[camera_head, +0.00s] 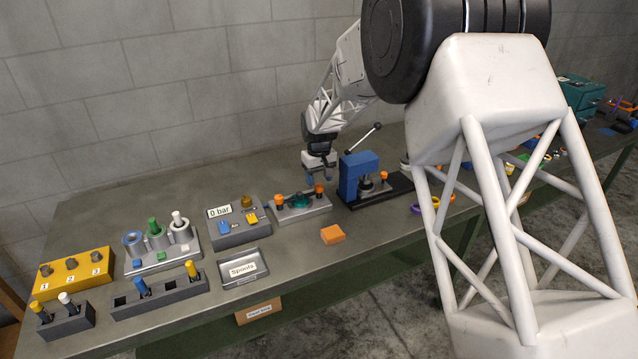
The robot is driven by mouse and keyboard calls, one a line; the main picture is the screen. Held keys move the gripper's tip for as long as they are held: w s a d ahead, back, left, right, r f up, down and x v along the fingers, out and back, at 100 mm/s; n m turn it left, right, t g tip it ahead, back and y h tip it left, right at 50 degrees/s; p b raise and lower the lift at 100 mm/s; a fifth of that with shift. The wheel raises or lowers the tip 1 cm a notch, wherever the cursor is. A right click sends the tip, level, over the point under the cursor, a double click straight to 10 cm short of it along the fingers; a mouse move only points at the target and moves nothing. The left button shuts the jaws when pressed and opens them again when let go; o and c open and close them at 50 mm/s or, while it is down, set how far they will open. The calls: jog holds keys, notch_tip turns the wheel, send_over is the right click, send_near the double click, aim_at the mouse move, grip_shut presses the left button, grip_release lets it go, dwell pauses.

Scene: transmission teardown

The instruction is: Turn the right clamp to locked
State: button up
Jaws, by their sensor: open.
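A grey fixture plate (303,212) on the bench carries a teal round part (299,201) between two orange-topped clamps. The right clamp (319,191) stands at the plate's right end, and the left clamp (280,202) at its left end. My gripper (321,179) points down with its blue-tipped fingers apart. It is empty and appears just above or behind the right clamp's orange top. I cannot tell whether it touches the clamp. The clamp's lock position is too small to read.
A blue press (356,170) with a long lever (366,137) stands close on the right of the fixture. A grey box with a "0 bar" label (219,211) is on the left. An orange block (332,234) lies in front, with bare bench around it.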

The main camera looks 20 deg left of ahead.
aim_at(321, 186)
jog(key=shift+r, duration=2.55)
jog(key=shift+d+r, duration=0.1)
jog(key=shift+s+d+r, duration=0.1)
jog(key=shift+d+r, duration=0.05)
jog(key=shift+d, duration=0.1)
jog(key=s+d+r+m, duration=0.1)
jog(key=s+d+r, duration=0.45)
jog(key=d, duration=0.45)
jog(key=s+d+r+m+t, duration=0.1)
jog(key=s+d+r+m, duration=0.1)
jog(key=s+d+r, duration=0.6)
jog(key=s+d+r+m, duration=0.1)
jog(key=s+d+r, duration=0.2)
jog(key=d, duration=0.8)
jog(key=s+d+m, duration=0.1)
jog(key=s+d, duration=0.5)
jog(key=s, duration=0.4)
jog(key=s+d+f+m+t, duration=0.1)
jog(key=s+d+m, duration=0.1)
jog(key=s+d, duration=0.4)
jog(key=s+d+m, duration=0.2)
jog(key=s+d, duration=0.5)
jog(key=s, duration=0.7)
jog(key=shift+f+t, duration=0.15)
jog(key=shift+t, duration=0.15)
